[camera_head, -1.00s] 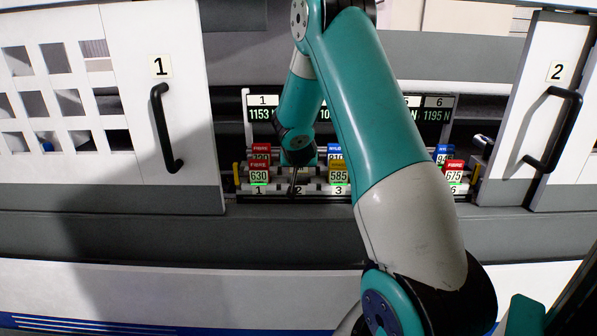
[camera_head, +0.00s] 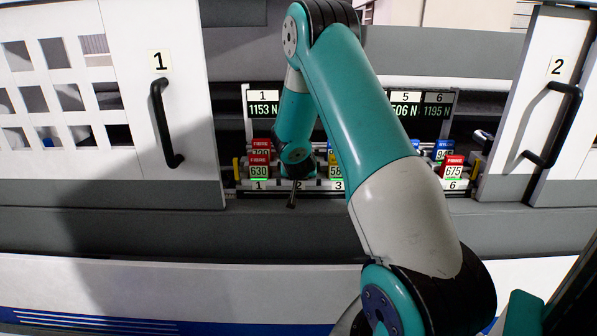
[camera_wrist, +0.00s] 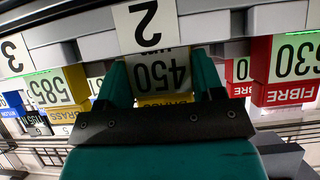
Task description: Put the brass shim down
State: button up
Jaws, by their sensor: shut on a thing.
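The slot 2 label (camera_wrist: 146,25) appears right beside the shim; I cannot tell whether the shim touches the rack there. In the head view my gripper (camera_head: 292,202) hangs at the front of the rack near slot 2, and the shim cannot be made out.
A red fibre block marked 630 (camera_head: 259,170) stands in slot 1. A yellow brass block marked 585 (camera_wrist: 58,90) stands in slot 3, partly behind my arm in the head view. A red 675 block (camera_head: 453,169) stands at slot 6. Doors 1 (camera_head: 165,125) and 2 (camera_head: 556,125) flank the rack.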

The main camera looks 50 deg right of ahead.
jog(key=shift+s+a+f, duration=0.15)
jog(key=shift+f, duration=0.4)
jog(key=o, duration=1.1)
jog(key=shift+f, duration=0.2)
jog(key=shift+c, duration=0.2)
jog(key=shift+s, duration=0.1)
jog(key=shift+r+p, duration=0.4)
jog(key=shift+o, duration=0.4)
jog(key=r+b+v, duration=0.1)
jog(key=b+v, duration=0.1)
jog(key=v, duration=1)
jog(key=shift+w, duration=0.25)
jog(key=s+a+r+n+g+y, duration=0.1)
jog(key=s+a+n+y, duration=0.3)
jog(key=a, duration=0.9)
jog(key=s+a+r+n+g+y, duration=0.1)
jog(key=a+n+y, duration=0.4)
jog(key=a, duration=0.9)
jog(key=s+a+r+n+g+y, duration=0.2)
jog(key=s+a+n, duration=0.2)
jog(key=s, duration=0.4)
jog(key=s+a+r+n+g+y, duration=0.1)
jog(key=s+a+r+n+g, duration=0.1)
jog(key=s+a, duration=0.5)
jog(key=shift+s+n+g+y, duration=0.4)
jog(key=shift+s+n+g, duration=0.25)
jog(key=shift+n, duration=0.45)
